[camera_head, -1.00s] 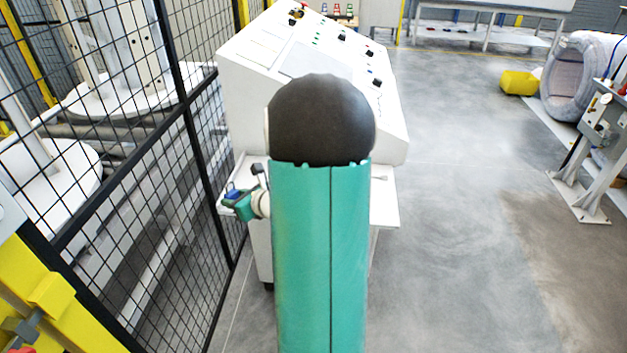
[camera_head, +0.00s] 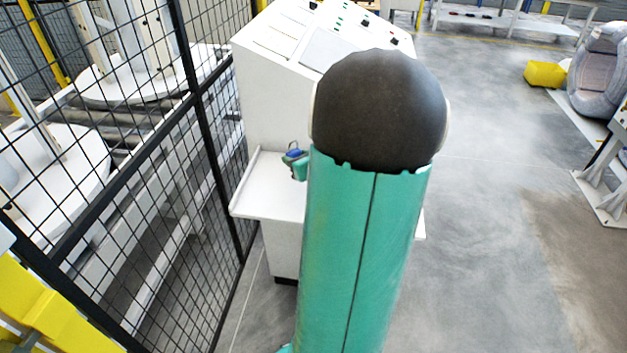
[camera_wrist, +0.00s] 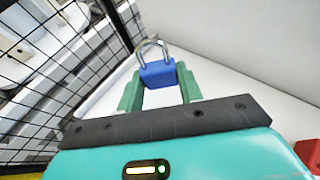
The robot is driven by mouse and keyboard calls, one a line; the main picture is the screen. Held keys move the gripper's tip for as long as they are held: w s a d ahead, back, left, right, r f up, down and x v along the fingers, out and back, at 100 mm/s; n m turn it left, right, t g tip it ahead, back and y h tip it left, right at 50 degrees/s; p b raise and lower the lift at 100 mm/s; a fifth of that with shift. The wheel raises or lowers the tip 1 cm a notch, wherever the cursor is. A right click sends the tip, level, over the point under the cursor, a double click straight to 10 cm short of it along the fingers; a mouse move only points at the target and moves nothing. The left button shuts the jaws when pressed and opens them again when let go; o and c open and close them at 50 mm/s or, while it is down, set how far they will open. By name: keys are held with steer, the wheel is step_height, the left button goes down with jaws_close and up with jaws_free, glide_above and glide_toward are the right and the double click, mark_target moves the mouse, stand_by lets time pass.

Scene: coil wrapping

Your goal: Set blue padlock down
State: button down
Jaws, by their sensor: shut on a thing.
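The blue padlock (camera_wrist: 158,74) with its silver shackle is between the green fingers of my gripper (camera_wrist: 159,88) in the wrist view. My gripper is shut on its body, with the shackle pointing away from the palm. In the head view a small blue part of the padlock (camera_head: 293,152) shows at my gripper (camera_head: 296,163), over the white shelf (camera_head: 262,195) of the console. My arm hides part of the shelf. I cannot tell whether the padlock touches the shelf.
The white sloped console (camera_head: 262,95) with buttons rises behind the shelf. A black mesh fence (camera_head: 205,130) stands close on the left. A red object (camera_wrist: 308,153) shows at the wrist view's right edge. Open floor (camera_head: 490,170) lies to the right.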

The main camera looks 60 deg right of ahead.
mark_target(299, 186)
steer(key=f, duration=0.7)
steer(key=shift+s+a+f, duration=0.15)
steer(key=shift+s+f, duration=0.1)
steer(key=shift+f, duration=0.1)
steer(key=c, duration=0.9)
jaws_free()
